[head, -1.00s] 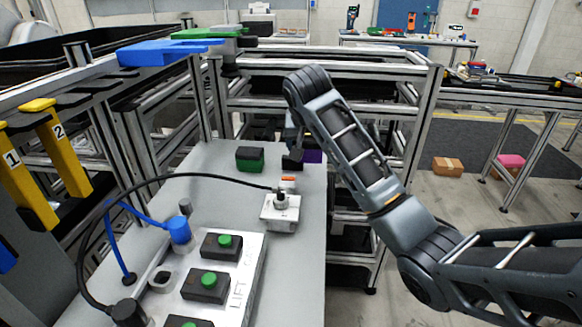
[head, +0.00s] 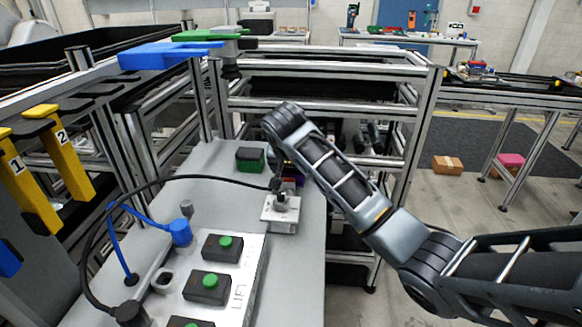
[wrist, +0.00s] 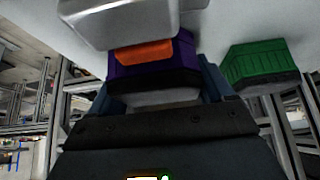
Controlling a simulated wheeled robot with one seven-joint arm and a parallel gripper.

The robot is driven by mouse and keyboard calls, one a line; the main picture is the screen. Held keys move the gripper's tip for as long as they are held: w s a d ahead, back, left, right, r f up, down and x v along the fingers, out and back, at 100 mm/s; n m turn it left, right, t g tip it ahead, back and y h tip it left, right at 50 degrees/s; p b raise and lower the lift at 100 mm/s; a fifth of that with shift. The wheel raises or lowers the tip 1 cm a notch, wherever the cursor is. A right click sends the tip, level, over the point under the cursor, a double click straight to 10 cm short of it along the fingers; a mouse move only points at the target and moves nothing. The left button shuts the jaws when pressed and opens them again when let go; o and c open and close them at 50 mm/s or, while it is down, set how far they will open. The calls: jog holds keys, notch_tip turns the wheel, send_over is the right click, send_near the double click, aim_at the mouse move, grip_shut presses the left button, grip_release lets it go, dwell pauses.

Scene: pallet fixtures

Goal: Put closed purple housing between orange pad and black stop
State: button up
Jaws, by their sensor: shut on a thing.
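The purple housing (wrist: 183,58), with a black lower part, is between my gripper's (wrist: 165,92) fingers in the wrist view. My gripper is shut on it. The orange pad (wrist: 145,53) overlaps the housing's near face in that view, beneath a grey metal block (wrist: 140,18); I cannot tell whether they touch. In the head view, my arm's end mostly hides the housing, just behind the white fixture (head: 281,212). I cannot make out the black stop clearly.
A green and black housing (head: 250,160) stands left on the grey bench; it also shows in the wrist view (wrist: 262,66). A black cable (head: 180,178) arches to the white fixture. A panel with green buttons (head: 245,285) lies in front. A metal-framed rack (head: 330,106) stands behind.

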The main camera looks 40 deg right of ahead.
jog(key=shift+f, duration=0.15)
jog(key=o, duration=1.1)
jog(key=shift+r, duration=0.2)
jog(key=v, duration=1.2)
